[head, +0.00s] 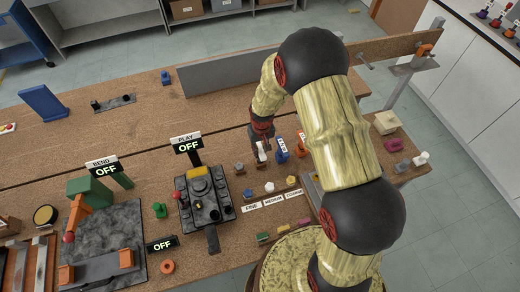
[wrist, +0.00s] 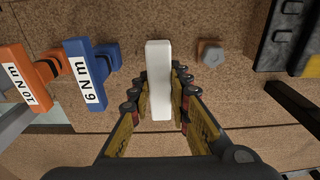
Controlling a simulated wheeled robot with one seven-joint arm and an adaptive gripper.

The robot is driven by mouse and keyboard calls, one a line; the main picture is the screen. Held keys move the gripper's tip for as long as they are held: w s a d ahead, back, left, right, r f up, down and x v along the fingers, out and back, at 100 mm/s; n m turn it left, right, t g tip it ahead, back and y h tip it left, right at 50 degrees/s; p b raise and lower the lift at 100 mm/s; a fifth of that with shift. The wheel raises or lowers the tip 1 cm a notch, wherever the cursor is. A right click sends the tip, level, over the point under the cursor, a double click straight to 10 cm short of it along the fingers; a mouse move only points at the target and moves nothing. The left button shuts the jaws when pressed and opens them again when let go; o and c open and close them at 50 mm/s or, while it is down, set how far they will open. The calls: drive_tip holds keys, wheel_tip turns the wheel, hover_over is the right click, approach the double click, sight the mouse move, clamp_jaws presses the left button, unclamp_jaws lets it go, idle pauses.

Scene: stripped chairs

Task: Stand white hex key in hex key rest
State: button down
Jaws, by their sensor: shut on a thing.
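My gripper (wrist: 158,103) is shut on the white hex key (wrist: 158,70), which shows as a pale upright bar between the fingers in the wrist view. In the head view my gripper (head: 262,142) is over the middle of the bench, with a white piece (head: 261,153) at its tip. My gripper hides part of the key. I cannot tell whether the key touches the bench. I cannot make out for certain which thing is the hex key rest.
A blue tool (wrist: 92,72) marked 6 N m and an orange tool (wrist: 30,77) marked 10 N m stand left of the key in the wrist view. A grey-brown hexagonal piece (wrist: 210,52) is close on the right. A dark machine (head: 205,200) stands left of my gripper.

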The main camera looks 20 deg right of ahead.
drive_tip(key=shift+f+b, duration=0.35)
drive_tip(key=shift+f, duration=0.15)
